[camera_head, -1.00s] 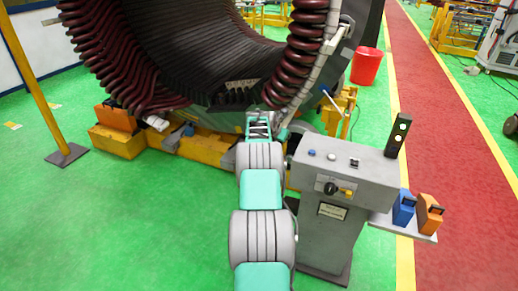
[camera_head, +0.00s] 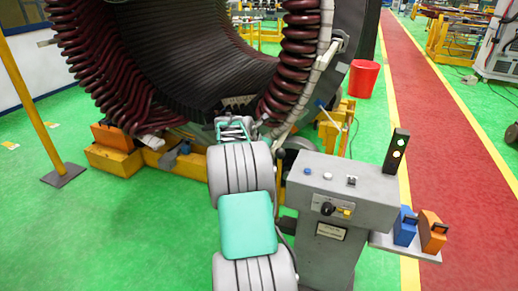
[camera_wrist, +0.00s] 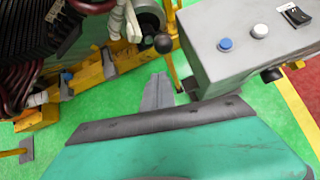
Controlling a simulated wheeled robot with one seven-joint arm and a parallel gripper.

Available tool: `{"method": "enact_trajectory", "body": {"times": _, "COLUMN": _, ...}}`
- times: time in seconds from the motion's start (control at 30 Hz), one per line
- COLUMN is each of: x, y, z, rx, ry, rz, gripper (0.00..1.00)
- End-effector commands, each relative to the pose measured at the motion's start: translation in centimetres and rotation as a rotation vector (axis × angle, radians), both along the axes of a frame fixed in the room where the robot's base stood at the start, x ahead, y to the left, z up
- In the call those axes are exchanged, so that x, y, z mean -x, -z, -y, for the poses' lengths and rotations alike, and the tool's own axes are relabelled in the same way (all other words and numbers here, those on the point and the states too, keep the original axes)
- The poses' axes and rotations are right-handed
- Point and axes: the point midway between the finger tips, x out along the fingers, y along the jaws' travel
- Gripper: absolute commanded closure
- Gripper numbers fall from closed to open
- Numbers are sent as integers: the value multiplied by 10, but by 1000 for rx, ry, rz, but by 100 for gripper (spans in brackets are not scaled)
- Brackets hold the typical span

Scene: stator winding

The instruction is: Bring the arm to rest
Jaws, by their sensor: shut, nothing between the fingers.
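My arm (camera_head: 246,225) reaches forward from the bottom of the head view, its grey and teal links bent up toward the camera. Its far end is in front of the large stator (camera_head: 190,60) with dark red coils, left of the grey control box (camera_head: 340,195). My gripper shows in the wrist view as two grey fingers (camera_wrist: 158,92) lying together, empty, above the green floor.
The control box (camera_wrist: 250,40) is close to the right of the gripper in the wrist view. A blue and an orange block (camera_head: 432,232) sit on its side shelf. A yellow post (camera_head: 30,95) stands at left. Green floor (camera_head: 110,235) is open at lower left.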

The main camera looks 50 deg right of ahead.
Motion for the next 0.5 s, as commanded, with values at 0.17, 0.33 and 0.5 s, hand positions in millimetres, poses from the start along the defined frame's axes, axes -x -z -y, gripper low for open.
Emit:
{"method": "enact_trajectory", "body": {"times": 0.17, "x": 1, "y": 1, "z": 1, "rx": -2, "ry": 6, "rz": 2, "gripper": 100}}
{"method": "enact_trajectory", "body": {"times": 0.33, "x": 3, "y": 4, "z": -2, "rx": -80, "ry": 293, "rz": 255, "gripper": 100}}
{"method": "enact_trajectory", "body": {"times": 0.5, "x": 6, "y": 28, "z": -25, "rx": -267, "ry": 780, "rz": 611, "gripper": 100}}
